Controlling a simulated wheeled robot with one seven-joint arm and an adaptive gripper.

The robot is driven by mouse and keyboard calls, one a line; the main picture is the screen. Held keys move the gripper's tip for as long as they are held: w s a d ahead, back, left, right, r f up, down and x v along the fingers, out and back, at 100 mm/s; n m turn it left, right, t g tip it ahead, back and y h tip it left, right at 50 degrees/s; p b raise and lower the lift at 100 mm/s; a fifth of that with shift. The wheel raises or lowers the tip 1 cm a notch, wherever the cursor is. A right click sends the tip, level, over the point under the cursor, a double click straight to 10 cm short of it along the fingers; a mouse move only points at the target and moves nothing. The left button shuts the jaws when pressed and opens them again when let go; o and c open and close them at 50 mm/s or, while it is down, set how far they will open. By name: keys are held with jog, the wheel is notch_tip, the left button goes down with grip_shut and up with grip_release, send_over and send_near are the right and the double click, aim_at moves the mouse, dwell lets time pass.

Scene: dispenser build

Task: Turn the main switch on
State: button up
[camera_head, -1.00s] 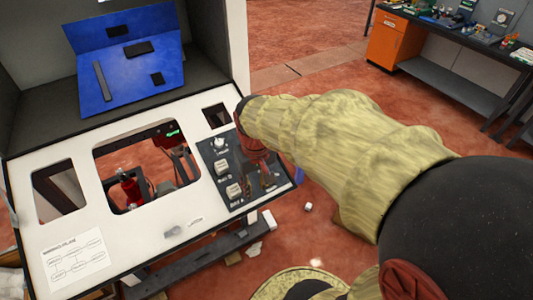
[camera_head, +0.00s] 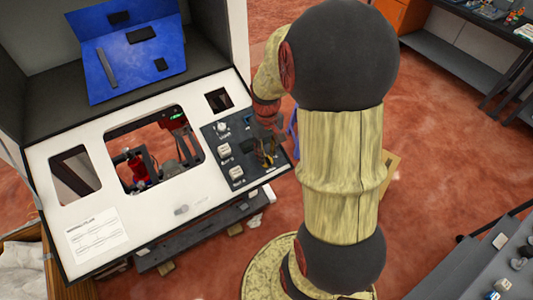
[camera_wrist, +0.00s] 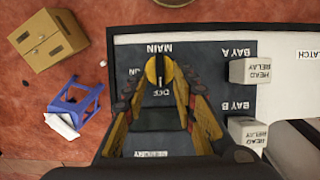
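In the camera_head view my gripper (camera_head: 267,155) is over the right part of the dark panel (camera_head: 213,135) and hides the main switch. How the switch is set cannot be told.
Two pale relay heads (camera_wrist: 250,70) (camera_wrist: 247,132) stand right of my gripper in the wrist view. The white console (camera_head: 150,225) has rectangular openings and a blue board (camera_head: 125,55) behind. A workbench (camera_head: 475,65) stands at the upper right.

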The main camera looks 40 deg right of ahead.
jog(key=shift+f, duration=0.7)
jog(key=c, duration=0.3)
jog(key=c, duration=0.4)
grip_shut()
